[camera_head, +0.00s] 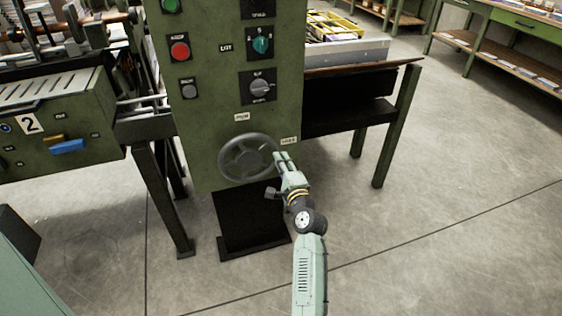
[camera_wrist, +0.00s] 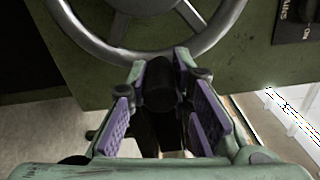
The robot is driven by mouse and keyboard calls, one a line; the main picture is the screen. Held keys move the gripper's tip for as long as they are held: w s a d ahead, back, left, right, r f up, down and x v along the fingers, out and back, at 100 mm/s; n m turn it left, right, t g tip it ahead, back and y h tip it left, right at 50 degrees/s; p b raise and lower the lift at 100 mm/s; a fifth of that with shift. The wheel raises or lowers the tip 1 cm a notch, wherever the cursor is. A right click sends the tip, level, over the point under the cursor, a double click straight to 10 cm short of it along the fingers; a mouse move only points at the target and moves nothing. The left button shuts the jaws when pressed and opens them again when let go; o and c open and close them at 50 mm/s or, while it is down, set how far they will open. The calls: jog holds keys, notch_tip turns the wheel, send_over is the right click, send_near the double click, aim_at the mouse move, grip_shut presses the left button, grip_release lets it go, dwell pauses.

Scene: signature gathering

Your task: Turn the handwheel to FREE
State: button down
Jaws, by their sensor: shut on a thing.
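The handwheel (camera_head: 247,159) is a dark grey spoked wheel low on the front of a green control panel. My gripper (camera_head: 283,158) is at the right side of its rim. In the wrist view the wheel (camera_wrist: 112,52) fills the top, and a dark handle knob (camera_wrist: 160,84) at its rim sits between my purple-padded fingers (camera_wrist: 160,98). The fingers are shut on this knob. One small label (camera_head: 241,117) sits above the wheel and another (camera_head: 290,141) at its upper right; I cannot read either surely. The far side of the knob is hidden.
Above the wheel, the panel carries a grey rotary switch (camera_head: 260,87), a teal knob (camera_head: 262,44) and a red button (camera_head: 180,50). A machine with a blue lever (camera_head: 67,147) stands to the left. A dark table leg (camera_head: 396,130) stands to the right. The concrete floor in front is open.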

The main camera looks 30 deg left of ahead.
jog(key=shift+w+d+f, duration=0.1)
jog(key=c, duration=1.7)
grip_release()
jog(key=shift+o, duration=1.4)
jog(key=v, duration=1.2)
